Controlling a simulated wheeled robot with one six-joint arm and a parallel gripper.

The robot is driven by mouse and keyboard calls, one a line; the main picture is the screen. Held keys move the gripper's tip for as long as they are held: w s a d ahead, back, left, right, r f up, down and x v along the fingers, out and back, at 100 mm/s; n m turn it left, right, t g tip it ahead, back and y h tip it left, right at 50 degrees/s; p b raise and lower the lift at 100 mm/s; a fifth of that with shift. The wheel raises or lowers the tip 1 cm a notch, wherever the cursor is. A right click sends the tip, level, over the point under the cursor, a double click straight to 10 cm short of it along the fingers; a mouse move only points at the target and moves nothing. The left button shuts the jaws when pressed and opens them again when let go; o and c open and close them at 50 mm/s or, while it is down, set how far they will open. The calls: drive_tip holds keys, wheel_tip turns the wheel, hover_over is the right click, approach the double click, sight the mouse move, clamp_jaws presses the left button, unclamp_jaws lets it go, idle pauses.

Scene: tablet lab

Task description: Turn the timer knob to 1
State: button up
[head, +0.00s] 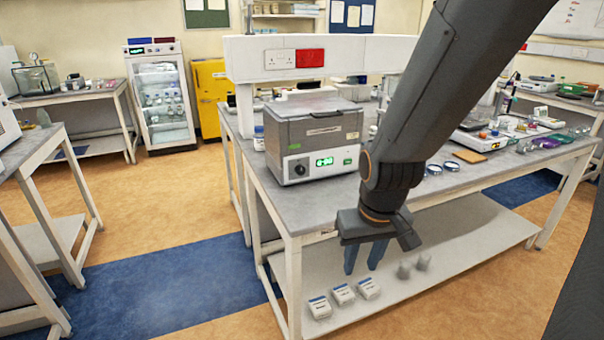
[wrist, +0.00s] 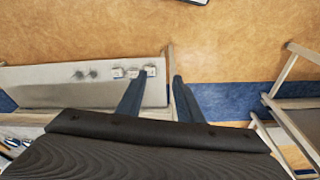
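The grey lidded box-shaped device (head: 313,140) stands on the bench at the left end of its top. Its light front panel has a dark round knob (head: 300,169) on the left, a green lit display (head: 324,161) in the middle and a small green mark on the right. The display's digits and the knob's scale are too small to read. My gripper (head: 363,259) points down in front of the bench, lower than and to the right of the knob, apart from it. Its two blue fingers (wrist: 158,80) are spread with nothing between them. The knob is not in the wrist view.
The bench (head: 262,172) has a lower shelf (head: 455,235) with several small white containers (head: 342,294). Petri dishes (head: 451,166) and a balance (head: 480,141) lie to the right on the bench top. Open floor (head: 190,215) lies to the left.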

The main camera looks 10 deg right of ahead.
drive_tip(key=shift+o, duration=0.9)
drive_tip(key=w+a+f+n+t+b, duration=0.1)
drive_tip(key=w+n+t, duration=0.1)
drive_tip(key=w, duration=0.8)
drive_tip(key=w+a+f+n+t, duration=0.1)
drive_tip(key=w+a+n+t, duration=0.1)
drive_tip(key=w, duration=0.8)
drive_tip(key=shift+w+a+n+t+b, duration=0.35)
drive_tip(key=shift+n+t, duration=0.35)
drive_tip(key=shift+t, duration=0.5)
drive_tip(key=n+t+b, duration=0.2)
drive_tip(key=n+t, duration=0.3)
drive_tip(key=t, duration=0.1)
approach(301, 171)
drive_tip(key=shift+s+d+f, duration=0.15)
drive_tip(key=shift+s+f, duration=0.1)
drive_tip(key=shift+f, duration=0.45)
drive_tip(key=shift+w+r+n+t, duration=0.2)
drive_tip(key=shift+w+n+t, duration=0.2)
drive_tip(key=shift+w+t, duration=0.1)
drive_tip(key=p+x, duration=0.2)
drive_tip(key=x, duration=0.5)
drive_tip(key=shift+w, duration=0.15)
drive_tip(key=shift+c, duration=0.2)
drive_tip(key=c, duration=1)
